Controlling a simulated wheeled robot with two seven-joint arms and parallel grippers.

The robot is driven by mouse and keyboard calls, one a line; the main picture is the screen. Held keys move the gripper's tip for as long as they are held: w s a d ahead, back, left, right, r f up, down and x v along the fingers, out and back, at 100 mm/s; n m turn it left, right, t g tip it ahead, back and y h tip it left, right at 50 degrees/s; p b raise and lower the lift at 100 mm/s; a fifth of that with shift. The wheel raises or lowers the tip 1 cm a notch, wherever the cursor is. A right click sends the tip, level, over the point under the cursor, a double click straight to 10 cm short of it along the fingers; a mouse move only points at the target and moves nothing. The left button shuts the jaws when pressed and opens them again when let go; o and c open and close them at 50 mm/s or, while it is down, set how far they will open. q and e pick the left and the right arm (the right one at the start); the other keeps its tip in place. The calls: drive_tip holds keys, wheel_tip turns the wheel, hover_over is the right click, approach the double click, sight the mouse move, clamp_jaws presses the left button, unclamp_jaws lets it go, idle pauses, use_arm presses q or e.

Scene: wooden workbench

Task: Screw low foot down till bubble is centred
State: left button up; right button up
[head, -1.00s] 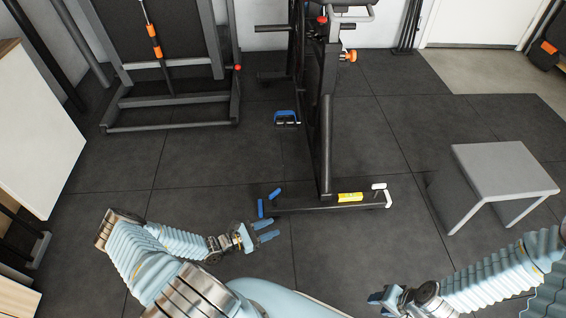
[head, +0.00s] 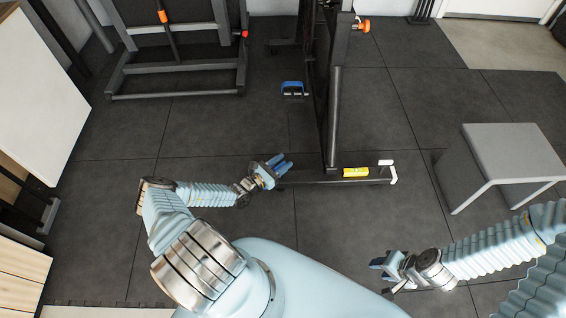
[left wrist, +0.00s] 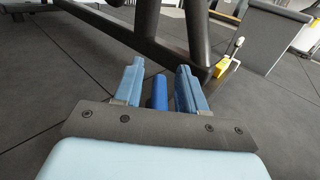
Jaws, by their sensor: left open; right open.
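A dark machine stands on a long black base bar (head: 310,177). A yellow level (head: 355,172) lies on the bar toward its right end; its bubble is too small to read. A white foot piece (head: 392,174) shows at that end. My left gripper (head: 280,166) is open at the bar's left end. In the left wrist view, a blue foot (left wrist: 159,92) shows between its two spread blue fingers (left wrist: 159,84), with a gap on both sides. In the head view the gripper hides the blue feet there. My right gripper (head: 378,267) is open and empty over the floor.
A grey bench (head: 505,155) stands at the right. A blue pedal (head: 292,89) sticks out left of the machine. A black rack (head: 180,75) is at the back left, and a white-topped cabinet (head: 40,75) at the left edge. Dark floor between is clear.

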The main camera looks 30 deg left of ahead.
use_arm(q)
drive_tip(key=shift+w+d, duration=0.15)
drive_tip(key=shift+w, duration=0.2)
clamp_jaws()
drive_tip(key=shift+f+h+b, duration=0.15)
drive_tip(key=shift+h+b, duration=0.15)
drive_tip(key=shift+b, duration=0.3)
drive_tip(key=m+g+h+b, duration=0.2)
drive_tip(key=b, duration=0.1)
drive_tip(key=m+g+h+b, duration=0.1)
drive_tip(key=m+h+b, duration=0.1)
drive_tip(key=h+b, duration=0.1)
drive_tip(key=m+g+h+b, duration=0.2)
drive_tip(key=b, duration=0.3)
drive_tip(key=shift+s+d+f+g+h, duration=0.2)
drive_tip(key=shift+s+d+g+h, duration=0.1)
drive_tip(key=shift+d, duration=0.05)
drive_tip(key=shift+s+r+m+g+h+b, duration=0.2)
drive_tip(key=shift+m+g+h+b, duration=0.4)
drive_tip(key=shift+m+g+b, duration=0.35)
unclamp_jaws()
drive_tip(key=shift+d+r, duration=0.1)
